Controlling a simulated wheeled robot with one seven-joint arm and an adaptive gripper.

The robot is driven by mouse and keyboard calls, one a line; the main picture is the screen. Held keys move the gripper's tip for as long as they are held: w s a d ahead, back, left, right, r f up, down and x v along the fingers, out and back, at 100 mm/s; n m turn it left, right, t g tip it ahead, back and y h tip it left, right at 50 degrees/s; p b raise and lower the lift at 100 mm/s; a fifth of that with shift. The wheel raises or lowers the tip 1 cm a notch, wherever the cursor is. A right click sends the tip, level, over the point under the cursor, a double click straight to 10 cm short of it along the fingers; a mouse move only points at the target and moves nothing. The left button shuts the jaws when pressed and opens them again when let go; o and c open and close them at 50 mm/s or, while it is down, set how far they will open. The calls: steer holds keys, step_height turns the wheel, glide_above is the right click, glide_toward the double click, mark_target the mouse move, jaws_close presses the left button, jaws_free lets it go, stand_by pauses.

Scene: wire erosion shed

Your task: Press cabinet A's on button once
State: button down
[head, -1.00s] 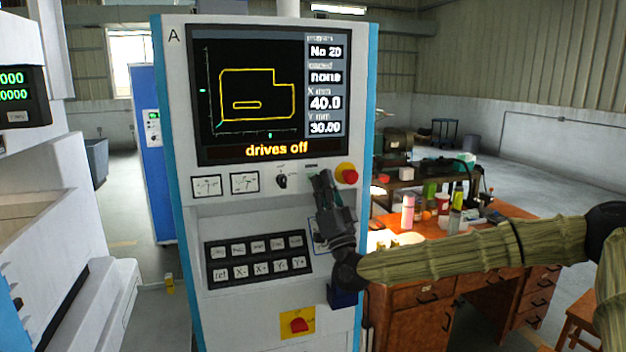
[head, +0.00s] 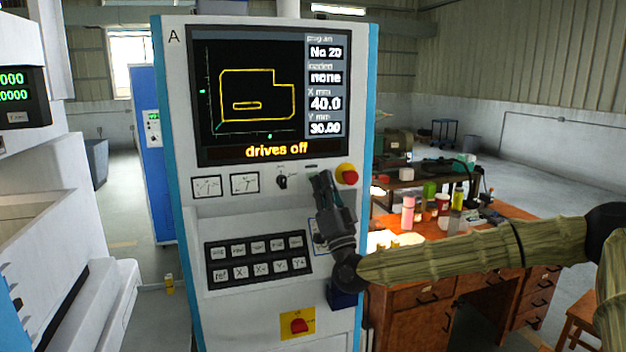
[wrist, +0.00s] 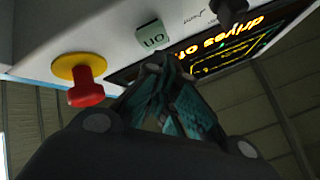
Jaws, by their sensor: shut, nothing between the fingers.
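Cabinet A (head: 180,120) stands upright in the middle of the head view, with the letter A at its top left. Its screen (head: 250,100) reads "drives off". The on button (wrist: 150,36) is a pale green square marked "on" in the wrist view. In the head view my gripper covers the place where it would be. My gripper (head: 322,176) is shut and empty, in front of the panel below the screen. In the wrist view its fingertips (wrist: 163,64) are close to the on button's edge; I cannot tell whether they touch it.
A red mushroom button on a yellow base (head: 347,174) sits just right of my fingertips. A dark rotary knob (head: 281,181) is to their left. A keypad (head: 258,258) and a red switch on a yellow plate (head: 298,323) are lower. A cluttered wooden desk (head: 420,285) stands right.

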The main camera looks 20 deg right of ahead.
steer(key=shift+w+b, duration=0.8)
steer(key=shift+b, duration=0.1)
stand_by(0.9)
steer(key=shift+s, duration=0.2)
steer(key=shift+s+b, duration=0.45)
steer(key=shift+s, duration=0.2)
steer(key=shift+s+b, duration=0.7)
steer(key=shift+s, duration=1.8)
